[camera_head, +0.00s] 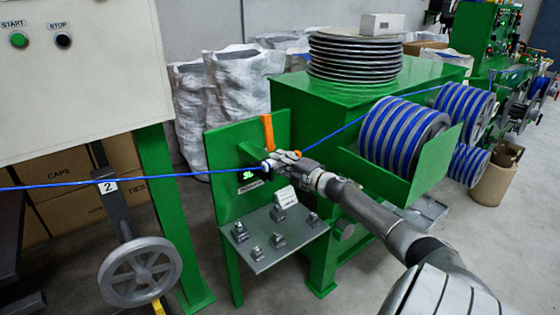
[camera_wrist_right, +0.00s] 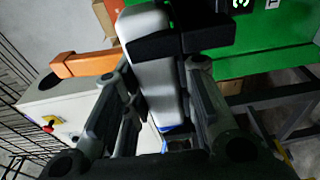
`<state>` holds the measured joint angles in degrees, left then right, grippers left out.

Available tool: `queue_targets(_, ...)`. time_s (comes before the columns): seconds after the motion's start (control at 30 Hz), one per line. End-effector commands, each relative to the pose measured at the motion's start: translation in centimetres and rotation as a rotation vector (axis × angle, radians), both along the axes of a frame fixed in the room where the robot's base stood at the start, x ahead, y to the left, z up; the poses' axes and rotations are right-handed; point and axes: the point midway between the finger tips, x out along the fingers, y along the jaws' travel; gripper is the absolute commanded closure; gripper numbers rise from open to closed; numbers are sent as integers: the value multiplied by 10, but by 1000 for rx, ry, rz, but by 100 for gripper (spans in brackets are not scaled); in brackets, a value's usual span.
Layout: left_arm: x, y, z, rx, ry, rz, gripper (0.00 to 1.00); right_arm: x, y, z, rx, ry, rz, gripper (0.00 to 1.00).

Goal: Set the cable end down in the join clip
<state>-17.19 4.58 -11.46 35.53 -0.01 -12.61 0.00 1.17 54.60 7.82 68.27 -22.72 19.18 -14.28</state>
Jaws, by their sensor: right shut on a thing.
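The blue cable (camera_head: 150,178) comes in from the left edge, past the post marked 2, and reaches my right gripper at the green panel (camera_head: 225,150). More blue cable (camera_head: 335,133) runs from there up to the right, towards the spools. My right gripper (camera_head: 272,163) is shut at the panel, just below the orange lever (camera_head: 267,132). In the wrist view, a small blue bit (camera_wrist_right: 166,129) of cable shows by the fingers. The lever (camera_wrist_right: 85,65) also shows there. The join clip cannot be made out clearly; my gripper covers that spot. My left gripper is out of view.
A grey shelf (camera_head: 265,258) with several small metal blocks juts out below my right gripper. Striped blue spools (camera_head: 400,132) and a green cabinet (camera_head: 300,95) stand to the right. A grey handwheel (camera_head: 140,271) stands at lower left, under a control box (camera_head: 70,95).

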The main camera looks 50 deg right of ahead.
Motion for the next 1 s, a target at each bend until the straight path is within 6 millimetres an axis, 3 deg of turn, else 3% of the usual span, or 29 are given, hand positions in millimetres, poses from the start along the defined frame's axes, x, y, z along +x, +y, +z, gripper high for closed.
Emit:
queue_targets(0.37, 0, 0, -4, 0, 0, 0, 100, 0, 0, -5, 0, -1, 0, 95)
queue_targets(0.4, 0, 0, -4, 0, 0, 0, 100, 0, 0, -5, 0, -1, 0, 73)
queue_targets(0.6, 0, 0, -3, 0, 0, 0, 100, 0, 0, -5, 0, 0, 0, 49)
queue_targets(1.0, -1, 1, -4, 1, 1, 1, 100, -3, 0, -6, 1, 1, 0, 49)
